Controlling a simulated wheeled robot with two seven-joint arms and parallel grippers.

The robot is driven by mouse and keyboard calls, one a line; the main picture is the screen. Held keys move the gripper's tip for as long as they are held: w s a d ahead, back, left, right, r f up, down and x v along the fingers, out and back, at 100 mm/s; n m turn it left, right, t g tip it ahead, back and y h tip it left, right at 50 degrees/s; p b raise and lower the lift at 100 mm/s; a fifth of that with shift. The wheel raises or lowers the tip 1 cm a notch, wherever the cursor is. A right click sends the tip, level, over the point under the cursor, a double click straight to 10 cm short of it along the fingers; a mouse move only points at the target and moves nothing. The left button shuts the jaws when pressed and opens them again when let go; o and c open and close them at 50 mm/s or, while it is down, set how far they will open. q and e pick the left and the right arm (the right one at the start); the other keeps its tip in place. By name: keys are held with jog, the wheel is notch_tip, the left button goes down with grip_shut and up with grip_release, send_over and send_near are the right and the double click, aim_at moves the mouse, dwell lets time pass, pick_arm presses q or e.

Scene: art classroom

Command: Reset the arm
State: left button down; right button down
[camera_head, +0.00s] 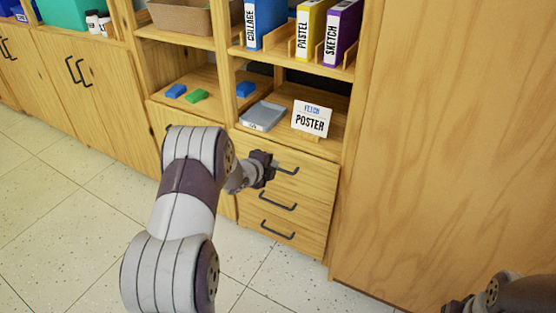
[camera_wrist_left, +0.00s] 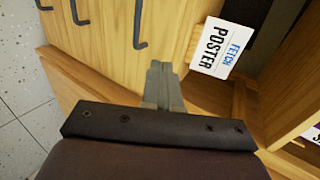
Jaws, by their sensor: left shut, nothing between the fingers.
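My left arm reaches in from the left in the head view. Its left gripper (camera_head: 271,166) is in front of the top drawer of a wooden drawer unit (camera_head: 312,219), close to the top drawer handle (camera_head: 287,171). I cannot tell whether it touches the handle. In the left wrist view the left gripper's fingers (camera_wrist_left: 160,75) are together and hold nothing. Part of my right arm (camera_head: 510,297) shows at the bottom right of the head view. Its fingertips are not clearly visible.
Above the drawers, a shelf holds a grey tray (camera_head: 263,116) and a "Fetch Poster" sign (camera_head: 311,118). Blue and green blocks (camera_head: 197,96) lie to the left. Binders (camera_head: 311,30) stand higher up. A tall wooden panel (camera_head: 450,150) fills the right. Tiled floor (camera_head: 60,220) is free at left.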

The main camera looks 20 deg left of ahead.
pick_arm(q)
jog(key=s+a+f+n+g+y, duration=0.1)
jog(key=s+f+n+g, duration=0.15)
jog(key=s+n, duration=0.4)
jog(key=s+f+n+g+y, duration=0.2)
jog(key=s+n+g, duration=0.2)
jog(key=s+n, duration=0.25)
jog(key=s+d+r+n+g+h, duration=0.1)
jog(key=s+d+r+n+g, duration=0.15)
jog(key=s+d, duration=0.5)
jog(key=s+d+r+n+g+h, duration=0.1)
jog(key=s+d+r+n+g, duration=0.2)
jog(key=s, duration=0.7)
jog(key=d+r+p, duration=0.2)
jog(key=r+p, duration=1.3)
jog(key=r, duration=0.1)
jog(key=d+r+t+p, duration=0.1)
jog(key=d+r+p, duration=0.1)
jog(key=r+p, duration=1.3)
jog(key=shift+s+d+r, duration=0.25)
jog(key=shift+s+r, duration=0.05)
jog(key=shift+r, duration=0.55)
